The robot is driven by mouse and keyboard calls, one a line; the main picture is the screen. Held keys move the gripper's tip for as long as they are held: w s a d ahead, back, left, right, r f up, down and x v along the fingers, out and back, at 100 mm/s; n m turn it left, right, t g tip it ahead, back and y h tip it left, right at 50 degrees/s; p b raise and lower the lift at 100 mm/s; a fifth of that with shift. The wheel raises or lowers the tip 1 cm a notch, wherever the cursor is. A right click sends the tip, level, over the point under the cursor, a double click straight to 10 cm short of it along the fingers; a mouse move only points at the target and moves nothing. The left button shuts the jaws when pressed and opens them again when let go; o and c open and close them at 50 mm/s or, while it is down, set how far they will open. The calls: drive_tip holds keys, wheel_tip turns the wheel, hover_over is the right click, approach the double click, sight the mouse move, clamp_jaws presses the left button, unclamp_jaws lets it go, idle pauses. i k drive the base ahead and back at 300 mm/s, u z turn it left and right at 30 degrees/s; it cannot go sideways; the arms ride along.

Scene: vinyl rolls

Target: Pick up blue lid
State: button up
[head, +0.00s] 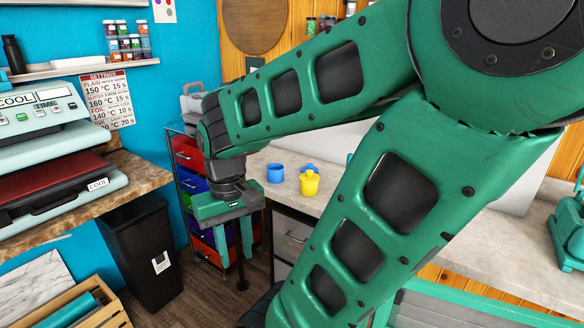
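A small blue piece, which looks like the blue lid (307,167), lies on the countertop behind a yellow pot (309,184) that partly hides it. The yellow pot has a small knob on top. A blue cup (275,173) stands upright to its left. My gripper (235,257) hangs pointing down, left of the counter and in front of the drawer cart. Its two teal fingers are apart, with nothing visible between them. It is clear of the blue lid and the cups.
The countertop (284,199) has bare room around the cups. My arm hides much of its right part. A heat press (45,170) sits on the left bench.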

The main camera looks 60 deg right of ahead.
sight(309, 166)
drive_tip(key=z, duration=0.45)
drive_tip(key=i, duration=1.05)
drive_tip(key=z, duration=0.9)
drive_tip(key=i, duration=0.5)
drive_tip(key=z, duration=0.3)
